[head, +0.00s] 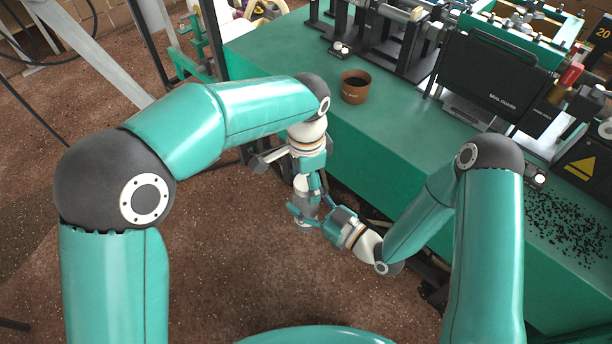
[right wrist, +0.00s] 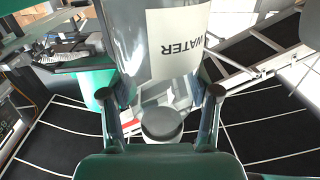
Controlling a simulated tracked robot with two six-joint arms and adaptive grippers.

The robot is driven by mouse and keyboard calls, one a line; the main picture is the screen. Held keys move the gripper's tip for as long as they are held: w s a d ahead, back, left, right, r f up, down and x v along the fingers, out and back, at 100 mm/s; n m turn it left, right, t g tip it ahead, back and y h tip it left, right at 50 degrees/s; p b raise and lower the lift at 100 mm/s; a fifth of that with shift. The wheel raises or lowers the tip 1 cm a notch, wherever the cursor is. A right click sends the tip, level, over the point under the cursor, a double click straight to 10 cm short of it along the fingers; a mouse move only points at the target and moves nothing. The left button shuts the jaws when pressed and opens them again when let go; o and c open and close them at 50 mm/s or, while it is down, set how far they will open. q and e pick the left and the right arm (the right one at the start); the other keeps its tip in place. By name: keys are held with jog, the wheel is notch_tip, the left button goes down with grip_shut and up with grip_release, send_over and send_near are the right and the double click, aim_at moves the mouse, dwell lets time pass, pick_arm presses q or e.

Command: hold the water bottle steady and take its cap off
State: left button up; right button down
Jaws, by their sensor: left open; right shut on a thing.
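The water bottle (head: 305,212) hangs in the air in front of the green bench in the head view, grey and roughly upright. In the right wrist view the bottle (right wrist: 132,40) is clear grey with a white WATER label. My right gripper (head: 308,212) is shut on the bottle from the right; its fingers (right wrist: 161,95) flank it in the wrist view. My left gripper (head: 307,190) is open and points down just above the bottle's top. The cap is hidden or too small to make out there. A grey disc (right wrist: 162,124) shows between the right fingers; I cannot tell what it is.
The green bench (head: 365,150) stands behind and right, carrying a brown cup (head: 355,87), a dark panel machine (head: 490,85) and scattered black bits (head: 570,230). Brown speckled floor (head: 240,255) is open below and left. Grey struts (head: 100,55) stand at the upper left.

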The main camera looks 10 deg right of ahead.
pick_arm(q)
jog(key=c, duration=1.3)
jog(key=shift+o, duration=0.2)
jog(key=shift+n, duration=0.7)
jog(key=shift+r, duration=0.2)
jog(key=shift+r, duration=0.95)
